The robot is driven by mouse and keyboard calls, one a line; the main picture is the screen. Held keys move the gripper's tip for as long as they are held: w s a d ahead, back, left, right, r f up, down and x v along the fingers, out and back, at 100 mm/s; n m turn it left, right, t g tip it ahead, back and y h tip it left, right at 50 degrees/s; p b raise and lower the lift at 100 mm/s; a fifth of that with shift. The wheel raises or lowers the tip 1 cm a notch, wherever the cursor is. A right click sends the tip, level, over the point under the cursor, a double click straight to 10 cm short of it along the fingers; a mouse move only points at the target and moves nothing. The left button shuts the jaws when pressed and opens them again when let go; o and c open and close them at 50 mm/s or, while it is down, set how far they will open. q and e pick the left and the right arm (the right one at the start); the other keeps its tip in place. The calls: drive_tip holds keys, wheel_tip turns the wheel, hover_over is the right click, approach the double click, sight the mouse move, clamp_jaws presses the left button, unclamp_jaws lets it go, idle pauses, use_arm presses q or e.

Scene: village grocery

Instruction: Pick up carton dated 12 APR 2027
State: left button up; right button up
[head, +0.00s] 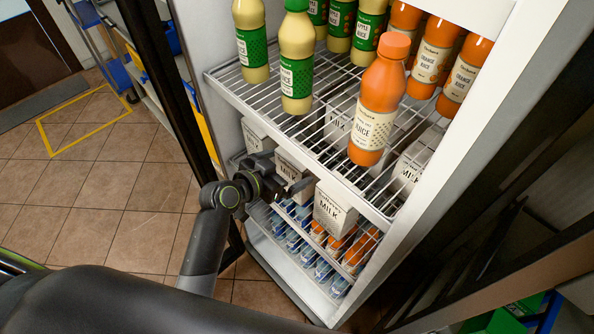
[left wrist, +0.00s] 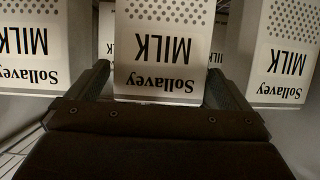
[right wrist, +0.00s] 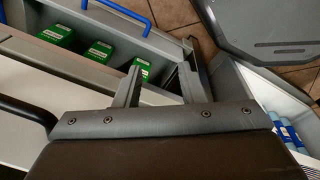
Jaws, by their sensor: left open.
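White milk cartons stand on the fridge shelf below the juice bottles; in the head view there is a middle carton (head: 292,166), a front carton (head: 333,212) and a right carton (head: 409,165). My left gripper (head: 298,189) is open at the shelf front, beside the middle and front cartons. In the left wrist view, its fingers (left wrist: 157,88) stand either side of a Sollavey milk carton (left wrist: 165,45), which appears upside down. I cannot tell whether they touch it. No date is readable on any carton. My right gripper (right wrist: 160,88) is open and empty, away from the cartons.
Orange juice (head: 378,100) and apple juice (head: 297,60) bottles stand on the wire shelf (head: 325,150) above. Neighbouring cartons (left wrist: 25,50) (left wrist: 285,55) flank the centre one closely. Bottles lie on a lower shelf. Green boxes (right wrist: 100,50) sit in a grey bin near my right gripper.

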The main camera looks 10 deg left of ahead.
use_arm(q)
drive_tip(key=shift+p+x, duration=0.55)
drive_tip(key=shift+x, duration=1.65)
drive_tip(key=shift+f, duration=0.1)
drive_tip(key=c, duration=1.6)
drive_tip(key=shift+r, duration=0.2)
drive_tip(key=shift+c, duration=0.2)
